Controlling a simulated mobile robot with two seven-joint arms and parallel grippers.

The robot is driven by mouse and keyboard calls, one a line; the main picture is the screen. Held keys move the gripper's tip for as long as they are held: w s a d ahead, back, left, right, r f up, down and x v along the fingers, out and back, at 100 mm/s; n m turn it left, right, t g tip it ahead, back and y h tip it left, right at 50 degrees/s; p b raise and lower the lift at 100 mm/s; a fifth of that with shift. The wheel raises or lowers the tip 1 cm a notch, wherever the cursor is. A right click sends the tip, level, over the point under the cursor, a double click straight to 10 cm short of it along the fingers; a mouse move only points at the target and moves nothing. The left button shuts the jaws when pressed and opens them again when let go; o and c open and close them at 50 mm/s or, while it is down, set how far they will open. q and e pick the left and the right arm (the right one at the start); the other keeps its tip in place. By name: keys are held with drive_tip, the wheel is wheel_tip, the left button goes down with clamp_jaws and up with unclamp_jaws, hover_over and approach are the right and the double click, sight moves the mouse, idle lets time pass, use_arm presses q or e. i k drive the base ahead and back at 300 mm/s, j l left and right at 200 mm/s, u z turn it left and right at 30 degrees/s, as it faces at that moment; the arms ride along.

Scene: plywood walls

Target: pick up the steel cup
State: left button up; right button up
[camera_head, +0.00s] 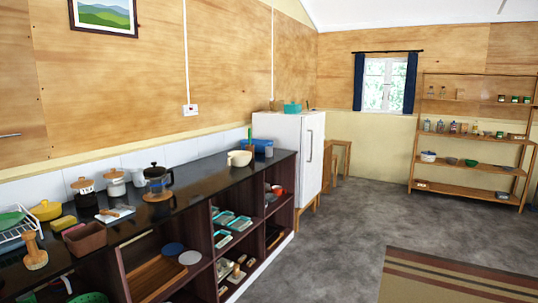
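A small grey metallic cup-like thing (138,177) stands on the dark counter (205,190) against the white tiles, between a white lidded canister (115,183) and a dark coffee press (156,176). It may be the steel cup, but it is too small to be sure. Neither of my grippers is in view.
The counter runs along the left wall. It also holds a yellow pot (45,209), a brown box (85,239), a wooden mortar (34,253) and a cream bowl (239,158). A white fridge (302,150) stands beyond. Grey floor (330,240) is clear up to a striped rug (450,280).

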sight(268, 150)
drive_tip(key=i+l+z, duration=0.25)
drive_tip(key=i, duration=0.55)
drive_tip(key=i+z, duration=0.3)
drive_tip(key=i, duration=0.5)
drive_tip(key=i+l, duration=0.1)
drive_tip(key=i, duration=2.75)
drive_tip(key=i+u, duration=0.5)
drive_tip(key=i+l+u, duration=0.25)
drive_tip(key=i+u, duration=0.2)
drive_tip(key=i+l+u, duration=0.25)
drive_tip(key=u, duration=0.2)
drive_tip(key=i+l+u, duration=0.3)
drive_tip(key=u, duration=0.2)
drive_tip(key=i+l+u, duration=0.15)
drive_tip(key=l+u, duration=0.15)
drive_tip(key=l, duration=0.15)
drive_tip(key=l+u, duration=0.25)
drive_tip(key=l, duration=0.2)
drive_tip(key=i, duration=0.05)
